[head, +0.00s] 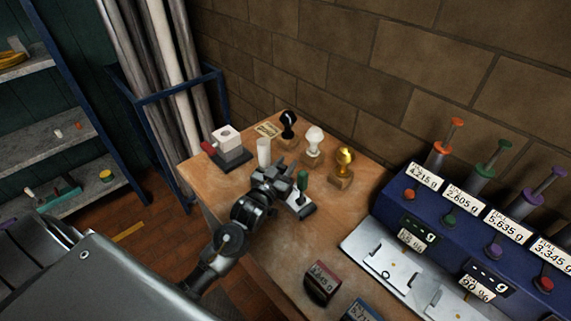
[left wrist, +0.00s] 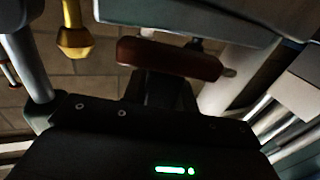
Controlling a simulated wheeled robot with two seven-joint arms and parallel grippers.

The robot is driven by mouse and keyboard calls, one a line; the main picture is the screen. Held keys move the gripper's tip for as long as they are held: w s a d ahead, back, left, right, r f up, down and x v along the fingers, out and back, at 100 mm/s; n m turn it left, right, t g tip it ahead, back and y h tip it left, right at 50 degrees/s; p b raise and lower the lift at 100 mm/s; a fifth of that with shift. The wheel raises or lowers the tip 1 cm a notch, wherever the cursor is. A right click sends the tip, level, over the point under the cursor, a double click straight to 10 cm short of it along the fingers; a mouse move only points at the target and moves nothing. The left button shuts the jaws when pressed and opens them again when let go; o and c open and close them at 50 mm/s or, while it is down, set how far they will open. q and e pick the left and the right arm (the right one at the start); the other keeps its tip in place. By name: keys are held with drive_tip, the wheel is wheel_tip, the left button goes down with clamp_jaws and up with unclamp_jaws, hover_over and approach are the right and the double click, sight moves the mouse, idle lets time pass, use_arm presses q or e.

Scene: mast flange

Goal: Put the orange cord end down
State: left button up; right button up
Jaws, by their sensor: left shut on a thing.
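The light is dim, so I cannot tell whether this bar is the orange cord end. I see no orange cord in the head view. The gripper hides what it holds there. My right gripper is not in view.
A blue dispenser (head: 470,235) with coloured plungers stands at right. Shelves (head: 55,128) are at left. Bare bench lies right of the gripper.

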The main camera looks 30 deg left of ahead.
use_arm(q)
drive_tip(key=shift+s+d+f+b, duration=0.1)
drive_tip(key=shift+s+f+b, duration=0.2)
drive_tip(key=shift+f, duration=0.4)
drive_tip(key=o, duration=1)
drive_tip(key=shift+d+f, duration=0.1)
drive_tip(key=shift+f, duration=0.1)
drive_tip(key=shift+o, duration=0.2)
drive_tip(key=shift+r, duration=0.55)
drive_tip(key=s+b, duration=0.1)
drive_tip(key=s, duration=0.9)
drive_tip(key=shift+a+r+b, duration=0.15)
drive_tip(key=shift+a+b, duration=0.05)
drive_tip(key=shift+b, duration=0.15)
drive_tip(key=shift+s+r, duration=0.2)
drive_tip(key=shift+s, duration=0.55)
drive_tip(key=shift+d, duration=0.15)
